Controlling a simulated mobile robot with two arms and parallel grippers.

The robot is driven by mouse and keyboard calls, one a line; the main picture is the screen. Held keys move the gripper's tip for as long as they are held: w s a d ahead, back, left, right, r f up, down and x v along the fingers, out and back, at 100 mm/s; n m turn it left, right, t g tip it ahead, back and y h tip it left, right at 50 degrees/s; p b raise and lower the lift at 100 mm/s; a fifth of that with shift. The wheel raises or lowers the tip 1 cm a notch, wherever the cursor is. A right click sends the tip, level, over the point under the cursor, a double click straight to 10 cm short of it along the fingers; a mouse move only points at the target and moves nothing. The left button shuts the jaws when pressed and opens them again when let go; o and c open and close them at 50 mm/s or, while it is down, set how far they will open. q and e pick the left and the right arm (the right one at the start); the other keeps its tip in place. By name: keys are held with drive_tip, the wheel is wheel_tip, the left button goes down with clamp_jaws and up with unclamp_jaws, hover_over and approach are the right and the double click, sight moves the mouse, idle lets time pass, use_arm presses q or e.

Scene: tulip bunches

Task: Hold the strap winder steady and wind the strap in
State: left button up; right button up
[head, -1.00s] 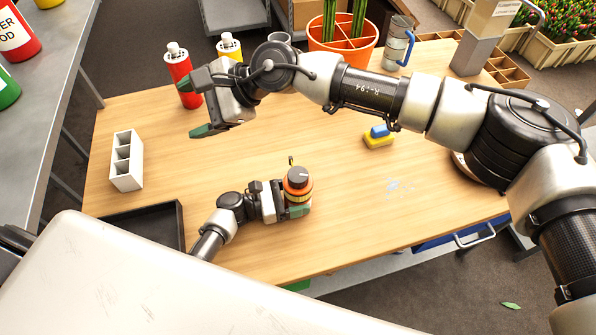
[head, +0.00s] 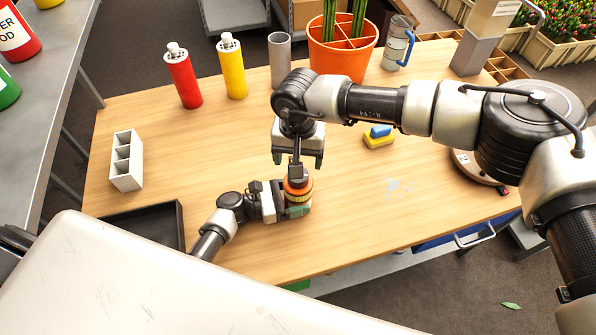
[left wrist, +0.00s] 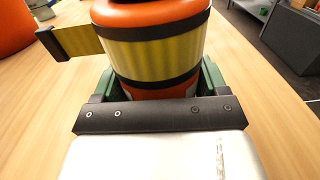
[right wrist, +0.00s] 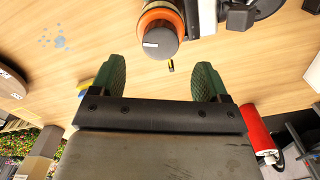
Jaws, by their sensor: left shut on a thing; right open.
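The strap winder (head: 298,190), an orange body with a dark grey knob on top, stands upright on the table. The left wrist view shows its yellow band with black edges (left wrist: 155,58) and a short yellow strap end (left wrist: 75,41) sticking out to the left. My left gripper (head: 296,210) is shut on the winder's body. My right gripper (head: 298,160) is open and empty, just behind and above the winder. In the right wrist view the winder's knob (right wrist: 160,42) lies beyond the open fingers (right wrist: 162,80), not between them.
Red (head: 184,80) and yellow (head: 232,68) bottles, a grey cup (head: 279,58) and an orange divided pot (head: 341,61) stand at the back. A sponge with a blue top (head: 379,137) lies right. A white divided holder (head: 127,166) and black tray (head: 170,222) are at left.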

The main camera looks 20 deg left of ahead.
wheel_tip(320, 180, down, 6)
drive_tip(key=shift+f, duration=0.15)
idle(0.3)
drive_tip(key=c, duration=0.9)
drive_tip(key=shift+c, duration=0.2)
